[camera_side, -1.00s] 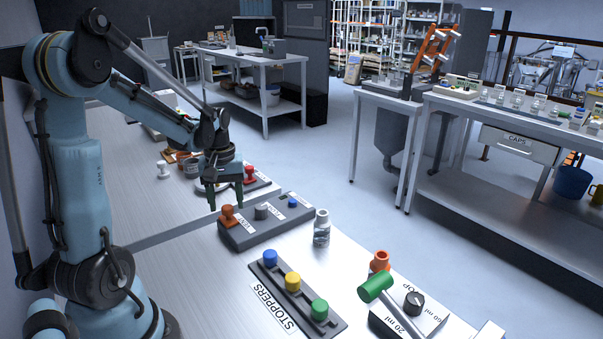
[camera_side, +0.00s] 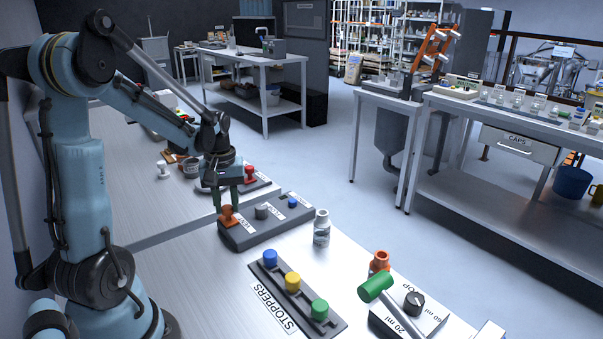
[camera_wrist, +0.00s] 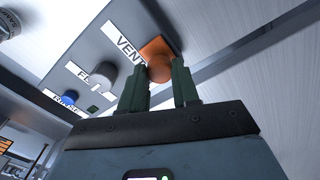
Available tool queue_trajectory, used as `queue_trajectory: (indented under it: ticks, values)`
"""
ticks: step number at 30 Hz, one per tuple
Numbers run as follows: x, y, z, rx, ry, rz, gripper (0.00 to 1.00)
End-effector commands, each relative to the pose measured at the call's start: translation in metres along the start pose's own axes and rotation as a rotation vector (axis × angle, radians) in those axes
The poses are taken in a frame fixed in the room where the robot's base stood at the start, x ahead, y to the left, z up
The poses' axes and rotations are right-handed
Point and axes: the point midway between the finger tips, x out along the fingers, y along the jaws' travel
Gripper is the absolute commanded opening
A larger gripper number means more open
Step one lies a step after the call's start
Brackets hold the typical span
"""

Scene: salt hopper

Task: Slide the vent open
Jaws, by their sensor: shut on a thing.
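The orange vent knob (camera_side: 229,219) stands at the left end of a grey control box (camera_side: 262,236), and in the wrist view the knob (camera_wrist: 158,62) sits beside the label "VENT" (camera_wrist: 132,47). My gripper (camera_side: 228,208) is over the knob with its fingers pointing down. In the wrist view its two green fingertips (camera_wrist: 159,77) are on either side of the knob, shut on it. Part of the knob is hidden by the fingers.
The same box carries a grey knob (camera_side: 262,211) and a blue button (camera_side: 293,203). A glass vial (camera_side: 321,228) stands right of the box. A stopper rack (camera_side: 268,266) is in front. A red knob (camera_side: 249,172) stands just behind my gripper.

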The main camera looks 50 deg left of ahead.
Motion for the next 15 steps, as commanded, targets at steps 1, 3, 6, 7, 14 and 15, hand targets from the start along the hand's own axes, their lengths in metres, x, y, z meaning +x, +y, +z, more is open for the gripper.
queue_trajectory:
  ticks: [1,3,6,7,14,15]
  values:
    - [0.0,0.0,0.001,0.0,0.0,-0.001,0.0]
    - [0.0,0.004,0.007,0.004,-0.001,-0.001,0.0]
    - [0.0,0.012,0.024,0.007,-0.001,-0.001,0.0]
    - [0.0,0.014,0.029,0.006,-0.001,-0.001,0.0]
    - [0.0,0.024,0.049,0.001,-0.002,0.0,0.0]
    - [0.0,0.024,0.05,0.001,-0.002,0.0,0.0]
